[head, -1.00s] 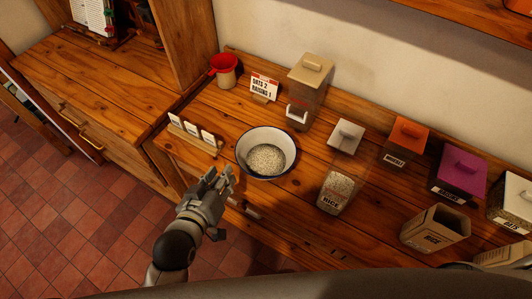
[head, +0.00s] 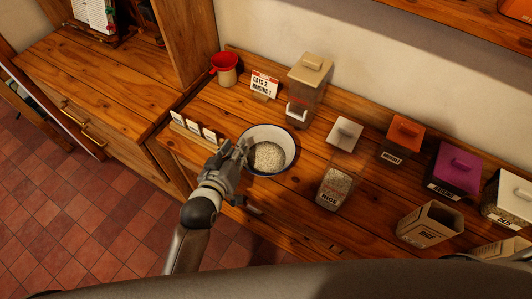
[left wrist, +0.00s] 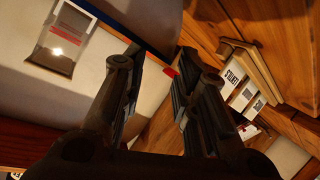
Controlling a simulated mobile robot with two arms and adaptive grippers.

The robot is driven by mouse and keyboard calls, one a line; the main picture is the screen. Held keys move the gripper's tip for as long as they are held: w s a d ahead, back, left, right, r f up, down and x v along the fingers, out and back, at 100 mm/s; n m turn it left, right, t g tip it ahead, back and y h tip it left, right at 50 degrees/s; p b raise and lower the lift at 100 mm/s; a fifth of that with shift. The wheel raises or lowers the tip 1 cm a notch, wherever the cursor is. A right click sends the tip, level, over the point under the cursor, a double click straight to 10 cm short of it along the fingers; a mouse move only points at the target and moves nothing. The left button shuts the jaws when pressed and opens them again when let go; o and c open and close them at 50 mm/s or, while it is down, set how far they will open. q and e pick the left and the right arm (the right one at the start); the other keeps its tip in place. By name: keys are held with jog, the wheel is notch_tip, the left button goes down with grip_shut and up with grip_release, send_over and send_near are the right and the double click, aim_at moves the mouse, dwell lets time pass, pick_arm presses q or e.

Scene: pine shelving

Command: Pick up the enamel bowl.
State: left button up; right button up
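The enamel bowl (head: 268,134) is white with a dark rim and holds pale grains. It stands upright on the wooden counter in the head view. My left gripper (head: 236,152) is at the bowl's left side, close to its rim. In the left wrist view the two fingers of my left gripper (left wrist: 152,70) are apart. A pale surface with a dark blue edge, seemingly the bowl (left wrist: 150,18), shows beyond and between them. I cannot tell whether either finger touches the rim. My right gripper is out of view.
A card holder (head: 194,132) stands just left of the bowl. A rice jar (head: 335,187) stands right; more containers, including an open box (head: 430,224), stand farther right.

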pick_arm(q)
jog(key=shift+p+x, duration=0.3)
jog(key=shift+x, duration=1.4)
jog(key=shift+a, duration=0.1)
grip_shut()
jog(key=shift+r, duration=0.1)
